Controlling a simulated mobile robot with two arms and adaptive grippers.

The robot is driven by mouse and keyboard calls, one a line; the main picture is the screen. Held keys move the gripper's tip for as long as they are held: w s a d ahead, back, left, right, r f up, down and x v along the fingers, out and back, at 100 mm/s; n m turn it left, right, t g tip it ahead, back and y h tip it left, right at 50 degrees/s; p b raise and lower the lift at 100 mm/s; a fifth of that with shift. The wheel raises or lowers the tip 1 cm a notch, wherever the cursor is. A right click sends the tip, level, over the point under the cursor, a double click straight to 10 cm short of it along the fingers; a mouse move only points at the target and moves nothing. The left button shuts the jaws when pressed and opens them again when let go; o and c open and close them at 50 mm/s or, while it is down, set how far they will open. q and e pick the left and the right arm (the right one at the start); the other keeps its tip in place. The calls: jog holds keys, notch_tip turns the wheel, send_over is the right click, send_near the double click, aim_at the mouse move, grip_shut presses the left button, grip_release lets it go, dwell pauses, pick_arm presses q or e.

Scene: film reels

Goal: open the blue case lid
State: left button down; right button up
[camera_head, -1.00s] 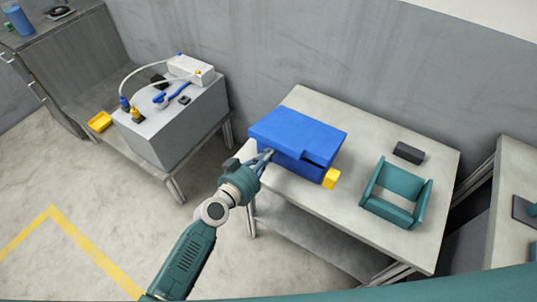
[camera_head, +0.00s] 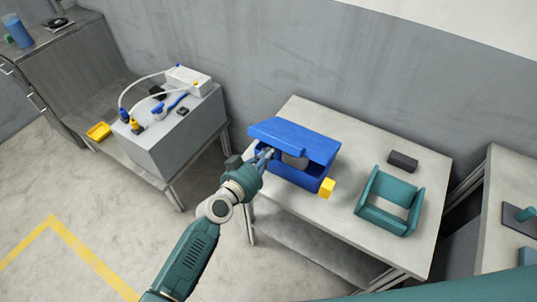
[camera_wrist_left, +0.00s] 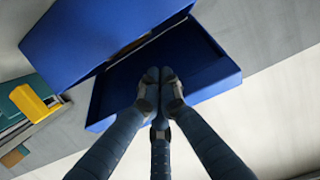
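The blue case (camera_head: 298,178) stands on the light table, and its lid (camera_head: 295,137) is partly raised, tilted with a gap along the near side. A grey rounded thing (camera_head: 294,162) shows inside the gap. My left gripper (camera_head: 270,153) is at the left end of the gap, beneath the lid's edge. In the left wrist view its fingertips (camera_wrist_left: 160,76) are together over the case's open inside, with the lid (camera_wrist_left: 95,35) at upper left and the case wall (camera_wrist_left: 218,83) at right. Nothing shows between the fingertips. My right gripper is out of view.
A yellow block (camera_head: 327,188) sits at the case's near right corner. A teal open-topped holder (camera_head: 390,218) and a dark block (camera_head: 402,162) are to the right on the table (camera_head: 345,228). A grey box (camera_head: 178,137) with tubes stands on the left bench.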

aim_at(275, 136)
pick_arm(q)
jog(key=shift+w+d+r, duration=0.25)
jog(key=shift+w+r, duration=0.05)
jog(key=shift+r, duration=0.25)
jog(key=shift+w+d+r+p, duration=0.35)
jog(key=shift+w+r+p, duration=0.25)
jog(key=shift+r, duration=0.1)
jog(key=shift+w+d+r+p, duration=0.4)
jog(key=shift+w+d+r, duration=0.25)
jog(key=shift+w+r, duration=0.2)
jog(key=shift+w+d+r, duration=0.3)
jog(key=shift+w+d, duration=0.15)
jog(key=shift+w, duration=0.15)
jog(key=shift+w+d+r, duration=0.25)
jog(key=shift+w+d, duration=0.15)
jog(key=shift+w, duration=0.15)
jog(key=shift+w+d+r, duration=0.3)
jog(key=shift+w+d, duration=0.15)
jog(key=shift+w, duration=0.15)
